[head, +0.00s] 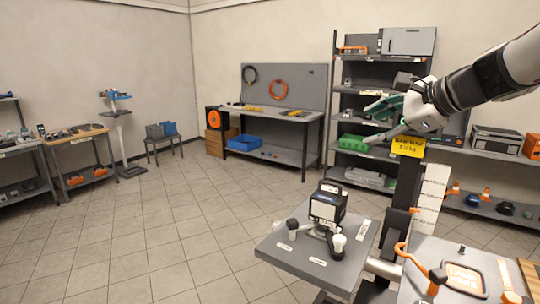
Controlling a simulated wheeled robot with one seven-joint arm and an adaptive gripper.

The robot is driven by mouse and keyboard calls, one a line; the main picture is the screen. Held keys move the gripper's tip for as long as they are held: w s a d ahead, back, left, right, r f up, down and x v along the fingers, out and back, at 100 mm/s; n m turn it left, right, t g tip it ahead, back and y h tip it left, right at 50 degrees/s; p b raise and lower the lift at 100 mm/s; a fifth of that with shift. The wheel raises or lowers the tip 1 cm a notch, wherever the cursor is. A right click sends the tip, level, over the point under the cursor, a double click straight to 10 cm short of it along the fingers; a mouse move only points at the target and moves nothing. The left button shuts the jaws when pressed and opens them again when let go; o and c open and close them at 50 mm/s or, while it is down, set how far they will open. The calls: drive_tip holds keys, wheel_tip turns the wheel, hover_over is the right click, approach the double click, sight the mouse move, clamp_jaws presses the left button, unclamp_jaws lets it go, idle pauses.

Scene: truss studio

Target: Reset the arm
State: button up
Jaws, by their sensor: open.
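My arm reaches in from the upper right in the head view. My gripper (378,120) is at its end, raised in the air and pointing left. Its green-grey fingers are spread open, and I see nothing held between them. Behind it in the picture is the grey shelf rack, so part of that rack is hidden. The gripper is apart from everything on the tables.
A grey stand (290,263) with a dark boxy device (326,203) is in front. A surface with orange-handled items (462,279) is at lower right. A yellow sign (408,146) is below my gripper. A workbench (277,113) stands at the back. The tiled floor (150,230) at left is clear.

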drive_tip(key=s+a+f+n+g+h, duration=0.1)
drive_tip(key=s+a+f+n, duration=0.1)
drive_tip(key=s+a+n, duration=0.3)
drive_tip(key=s+f+n+g+h, duration=0.1)
drive_tip(key=s+f+n+g, duration=0.15)
drive_tip(key=s, duration=0.45)
drive_tip(key=s+a+f+n+h, duration=0.1)
drive_tip(key=s+a+f+n, duration=0.25)
drive_tip(key=s, duration=0.25)
drive_tip(key=s+d+f+n+h, duration=0.1)
drive_tip(key=s+d+f+n, duration=0.1)
drive_tip(key=s+n, duration=0.2)
drive_tip(key=s+d+f+n+g+h, duration=0.1)
drive_tip(key=s+d+f+n, duration=0.1)
drive_tip(key=s, duration=0.6)
drive_tip(key=shift+s+d+f+n+h, duration=0.15)
drive_tip(key=shift+s+f+n+h, duration=0.35)
drive_tip(key=shift+n, duration=0.7)
drive_tip(key=shift+w, duration=0.2)
